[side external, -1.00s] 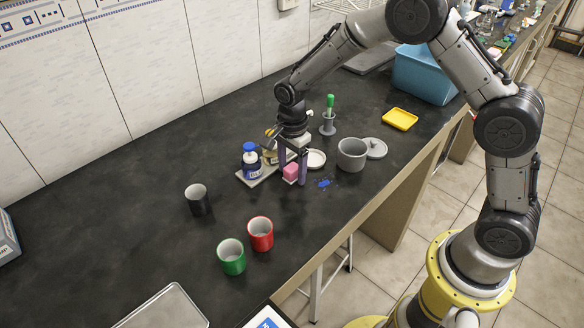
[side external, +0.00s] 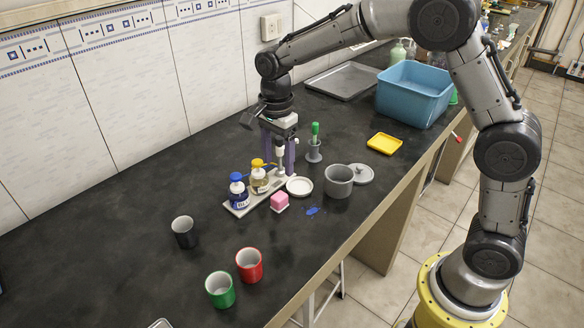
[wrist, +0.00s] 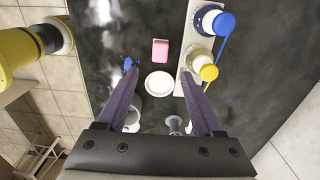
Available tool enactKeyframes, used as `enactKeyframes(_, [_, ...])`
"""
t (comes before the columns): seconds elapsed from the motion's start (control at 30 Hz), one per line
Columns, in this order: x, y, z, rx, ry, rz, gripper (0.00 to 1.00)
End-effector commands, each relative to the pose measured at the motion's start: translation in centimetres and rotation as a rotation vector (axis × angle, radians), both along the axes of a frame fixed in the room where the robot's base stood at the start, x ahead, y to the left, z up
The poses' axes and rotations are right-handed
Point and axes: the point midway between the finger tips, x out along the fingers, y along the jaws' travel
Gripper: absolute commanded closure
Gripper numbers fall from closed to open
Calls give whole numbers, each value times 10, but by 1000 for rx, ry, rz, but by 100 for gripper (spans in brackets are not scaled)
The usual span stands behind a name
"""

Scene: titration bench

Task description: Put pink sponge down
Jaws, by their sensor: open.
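In the wrist view the sponge (wrist: 160,50) lies beyond my fingertips, near the upper middle. My gripper (side external: 278,160) is raised above the bench, behind and above the bottles, pointing down. Its two purple fingers are spread wide with nothing between them, also in the wrist view (wrist: 158,78). The gripper is apart from the sponge.
A tray (side external: 243,208) holds blue-capped (side external: 237,190) and yellow-capped (side external: 259,176) bottles. Nearby are a white dish (side external: 299,187), grey pot (side external: 338,182), blue spill (side external: 313,211) and green-topped brush (side external: 314,145). Black (side external: 184,232), red (side external: 249,265) and green (side external: 220,290) cups stand front left.

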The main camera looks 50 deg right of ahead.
Motion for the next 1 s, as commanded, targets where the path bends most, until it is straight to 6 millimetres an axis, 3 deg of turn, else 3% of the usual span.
enactKeyframes(0.23, [-5,-2,9,1,-12,29,32])
enactKeyframes(0.37, [-27,-9,39,1,-64,172,32])
enactKeyframes(0.5, [-76,-21,79,-23,-151,440,32])
enactKeyframes(0.7, [-155,-36,111,-109,-269,852,32])
enactKeyframes(0.9, [-228,-46,113,-247,-353,1234,32])
enactKeyframes(1.0, [-253,-48,106,-311,-373,1376,32])
